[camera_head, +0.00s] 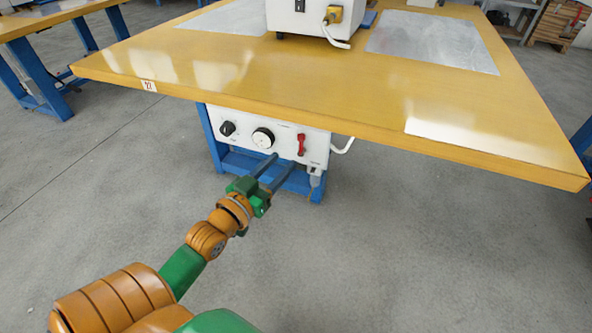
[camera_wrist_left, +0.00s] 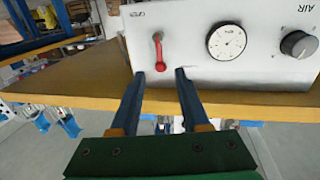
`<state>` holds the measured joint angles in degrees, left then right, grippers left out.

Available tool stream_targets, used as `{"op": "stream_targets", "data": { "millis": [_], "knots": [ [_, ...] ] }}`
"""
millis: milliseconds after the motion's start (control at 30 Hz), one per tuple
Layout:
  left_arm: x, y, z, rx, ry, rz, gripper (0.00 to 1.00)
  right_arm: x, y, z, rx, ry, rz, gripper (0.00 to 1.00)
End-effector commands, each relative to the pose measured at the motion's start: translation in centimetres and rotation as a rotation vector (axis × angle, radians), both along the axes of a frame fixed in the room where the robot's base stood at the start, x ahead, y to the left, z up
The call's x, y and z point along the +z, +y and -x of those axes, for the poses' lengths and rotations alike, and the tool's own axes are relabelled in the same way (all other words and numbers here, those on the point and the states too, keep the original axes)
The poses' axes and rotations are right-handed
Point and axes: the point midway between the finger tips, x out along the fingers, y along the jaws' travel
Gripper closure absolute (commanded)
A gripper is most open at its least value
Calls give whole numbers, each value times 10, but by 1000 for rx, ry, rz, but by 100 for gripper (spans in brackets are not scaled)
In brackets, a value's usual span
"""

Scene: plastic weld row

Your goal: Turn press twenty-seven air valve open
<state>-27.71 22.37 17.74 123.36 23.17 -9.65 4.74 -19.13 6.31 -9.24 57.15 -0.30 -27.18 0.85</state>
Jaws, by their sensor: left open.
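The press's white control panel (camera_head: 265,136) hangs under the front edge of the yellow table. The red valve lever (camera_head: 301,145) is at the panel's right part and stands roughly vertical. In the left wrist view, which looks upside down, the red lever (camera_wrist_left: 159,53) shows beyond the fingertips. My left gripper (camera_head: 283,161) is open and empty, just in front of the panel, slightly below and left of the lever. In the left wrist view the open fingers (camera_wrist_left: 160,72) straddle the lever's line; contact cannot be told. My right gripper is out of view.
A round gauge (camera_head: 263,137) and a black knob (camera_head: 228,128) sit left of the lever. The yellow tabletop (camera_head: 300,85) overhangs the panel, with a small number tag (camera_head: 149,86) on its edge. Blue legs (camera_head: 212,140) stand behind. The floor in front is clear.

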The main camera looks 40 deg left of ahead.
Motion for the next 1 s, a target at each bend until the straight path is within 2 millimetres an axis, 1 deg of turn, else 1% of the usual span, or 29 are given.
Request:
{"op": "stream_targets", "data": {
  "millis": [67, 200, 333, 500, 733, 767, 800, 867, 900, 933, 1000],
  "knots": [
    [3, 0, -10, -2, -8, 0, 54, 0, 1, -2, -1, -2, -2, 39],
    [4, 1, -38, -1, -9, 1, 54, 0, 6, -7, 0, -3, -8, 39],
    [3, 2, -57, -1, -5, 0, 54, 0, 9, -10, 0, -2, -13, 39],
    [4, 2, -68, -1, -2, -1, 54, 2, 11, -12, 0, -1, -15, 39],
    [4, 2, -69, -1, -1, -1, 54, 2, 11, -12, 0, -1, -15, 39],
    [4, 2, -69, -1, -1, -1, 59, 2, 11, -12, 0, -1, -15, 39],
    [4, 2, -69, -1, -1, -1, 70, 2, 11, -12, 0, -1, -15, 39],
    [4, 2, -68, -1, -1, -1, 86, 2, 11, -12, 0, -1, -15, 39],
    [4, 2, -68, -1, -1, -1, 97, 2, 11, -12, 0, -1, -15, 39],
    [4, 2, -68, -1, -1, -1, 100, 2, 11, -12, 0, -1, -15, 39],
    [4, 2, -68, -1, -1, 0, 100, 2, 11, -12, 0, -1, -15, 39]
  ]
}}
